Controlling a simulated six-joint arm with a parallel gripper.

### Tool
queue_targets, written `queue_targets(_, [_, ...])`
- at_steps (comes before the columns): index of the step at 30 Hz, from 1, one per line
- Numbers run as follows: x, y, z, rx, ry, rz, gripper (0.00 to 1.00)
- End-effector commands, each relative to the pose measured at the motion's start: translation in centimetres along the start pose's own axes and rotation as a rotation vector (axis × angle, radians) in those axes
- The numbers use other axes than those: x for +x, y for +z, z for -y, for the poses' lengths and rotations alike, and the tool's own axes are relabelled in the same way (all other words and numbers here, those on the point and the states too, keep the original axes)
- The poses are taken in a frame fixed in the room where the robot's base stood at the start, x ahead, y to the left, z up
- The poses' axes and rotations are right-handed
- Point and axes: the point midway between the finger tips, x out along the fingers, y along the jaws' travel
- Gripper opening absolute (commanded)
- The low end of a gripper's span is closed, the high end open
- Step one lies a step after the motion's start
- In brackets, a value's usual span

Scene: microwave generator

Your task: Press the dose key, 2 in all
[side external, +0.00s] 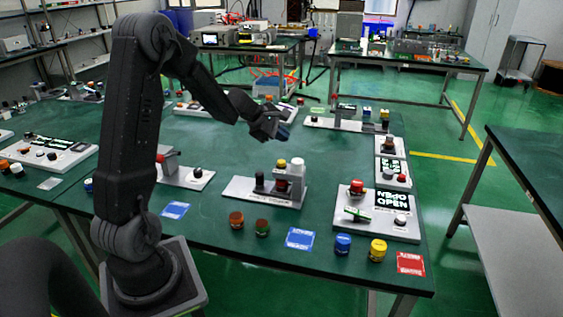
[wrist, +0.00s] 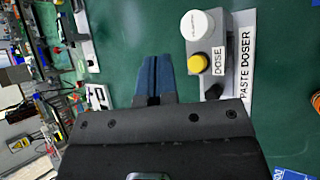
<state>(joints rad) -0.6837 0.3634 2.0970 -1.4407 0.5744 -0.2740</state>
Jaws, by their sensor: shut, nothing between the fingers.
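The paste doser (side external: 235,190) stands on the green table in the side view, a light base with a grey block and a white cylinder (side external: 298,168). Its yellow key (side external: 281,163) also shows in the wrist view (wrist: 198,64), beside the label DOSE (wrist: 218,61). The white cylinder is above the key in that view (wrist: 197,24). My gripper (side external: 283,132) is above the table, apart from the doser. In the wrist view its blue fingers (wrist: 155,64) are together and empty, to the left of the yellow key.
A panel (side external: 375,225) with a red button and a display stands right of the doser. Brown, green, blue and yellow-topped jars (side external: 343,244) and flat cards (side external: 300,239) lie along the front. Another station (side external: 190,178) stands left. Bare table lies behind the doser.

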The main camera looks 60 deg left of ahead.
Motion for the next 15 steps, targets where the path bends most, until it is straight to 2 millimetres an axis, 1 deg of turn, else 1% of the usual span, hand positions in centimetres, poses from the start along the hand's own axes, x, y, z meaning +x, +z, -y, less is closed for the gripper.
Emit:
queue_targets(3, [-1.4,1.0,-1.2,0.005,0.008,0.001,0.00])
queue_targets(6, [-2.2,1.5,-1.7,0.002,0.005,-0.001,0.00])
queue_targets(15, [-2.4,1.7,-1.7,0.001,0.002,-0.002,0.00])
